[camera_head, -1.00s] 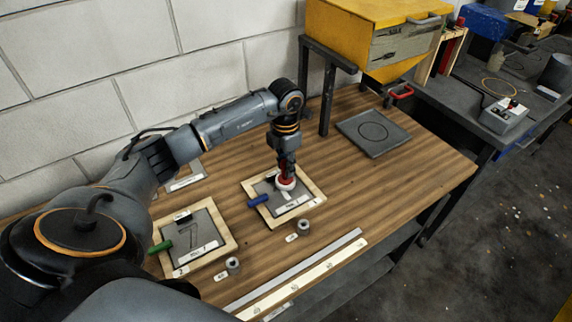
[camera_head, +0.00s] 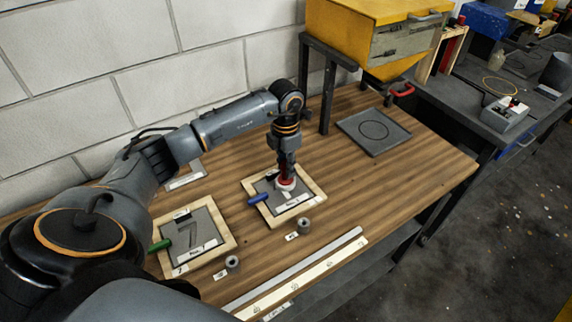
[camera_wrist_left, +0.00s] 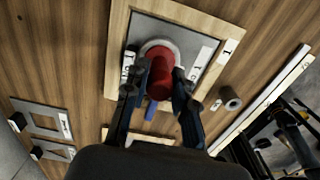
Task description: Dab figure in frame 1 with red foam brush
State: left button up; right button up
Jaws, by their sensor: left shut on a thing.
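My left gripper (camera_head: 287,172) points down over the right-hand wooden frame (camera_head: 319,193) on the bench. It is shut on the red foam brush (camera_wrist_left: 160,78), whose red body sits between the fingers in the left wrist view. The brush's pale round lower end (camera_head: 286,184) is over the grey plate inside the frame. I cannot tell whether it touches the plate. The figure on the plate is mostly hidden under the brush. The frame also shows in the left wrist view (camera_wrist_left: 117,50), with a label reading 1 at its corner. My right gripper is not in view.
A second wooden frame (camera_head: 230,243) with a 7-like figure and a green handle (camera_head: 160,246) lies to the left. A blue handle (camera_head: 258,199) is at the first frame. A grey square plate (camera_head: 373,132) lies at the right; a yellow hopper (camera_head: 370,30) stands behind.

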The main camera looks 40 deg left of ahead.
pick_arm(q)
jog(key=shift+r+p, duration=1.35)
jog(key=shift+r, duration=0.95)
